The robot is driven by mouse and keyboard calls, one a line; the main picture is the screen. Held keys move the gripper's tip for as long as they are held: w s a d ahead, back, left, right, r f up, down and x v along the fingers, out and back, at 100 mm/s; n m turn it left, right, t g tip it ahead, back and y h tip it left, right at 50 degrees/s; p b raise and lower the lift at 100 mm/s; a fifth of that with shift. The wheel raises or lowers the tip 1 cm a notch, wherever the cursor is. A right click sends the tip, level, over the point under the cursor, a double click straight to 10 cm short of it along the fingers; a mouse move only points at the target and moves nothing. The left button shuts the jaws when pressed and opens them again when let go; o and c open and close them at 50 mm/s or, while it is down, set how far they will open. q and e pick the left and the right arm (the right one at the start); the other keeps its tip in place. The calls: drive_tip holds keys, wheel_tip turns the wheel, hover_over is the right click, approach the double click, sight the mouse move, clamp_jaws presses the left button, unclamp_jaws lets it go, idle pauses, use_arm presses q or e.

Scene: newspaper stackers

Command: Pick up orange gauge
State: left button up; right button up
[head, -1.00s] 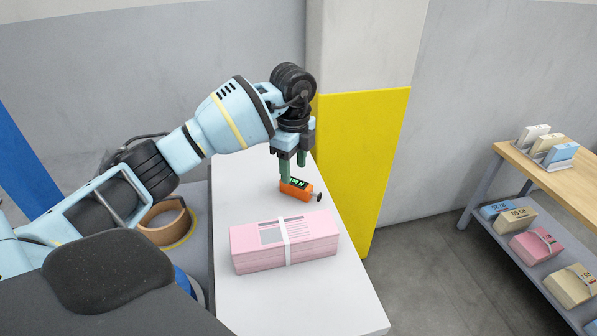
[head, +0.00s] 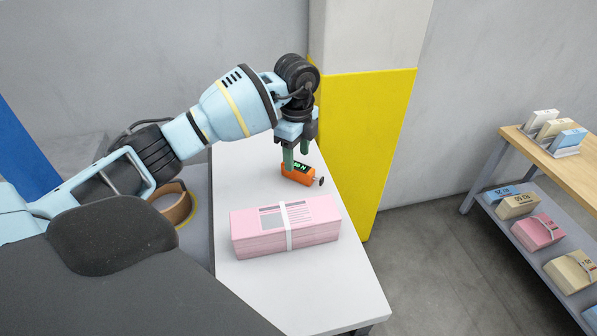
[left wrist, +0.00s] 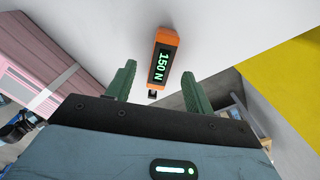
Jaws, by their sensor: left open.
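The orange gauge (head: 299,176) lies on the white table near its far end, with a dark display and a small dark knob on its right end. In the left wrist view the gauge (left wrist: 165,58) reads "150 N" and lies between the lines of the two green fingers, beyond their tips. My left gripper (head: 296,157) is open and points down at the gauge; one finger overlaps the gauge's left end in the head view, and I cannot tell whether they touch. Nothing is between the fingers (left wrist: 157,82) at their tips. My right gripper is not in view.
A strapped pink newspaper bundle (head: 285,228) lies nearer on the white table (head: 330,290). A yellow-painted pillar (head: 362,150) stands close to the table's right edge. A wooden-topped shelf (head: 560,160) with bundles stands at right.

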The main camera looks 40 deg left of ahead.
sight(299, 166)
use_arm(q)
wheel_tip(299, 166, down, 4)
drive_tip(key=shift+w+d+r, duration=0.1)
drive_tip(key=shift+d, duration=0.05)
drive_tip(key=shift+f, duration=0.4)
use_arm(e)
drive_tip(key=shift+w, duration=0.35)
use_arm(q)
drive_tip(key=shift+c, duration=0.3)
clamp_jaws()
drive_tip(key=shift+r, duration=5.05)
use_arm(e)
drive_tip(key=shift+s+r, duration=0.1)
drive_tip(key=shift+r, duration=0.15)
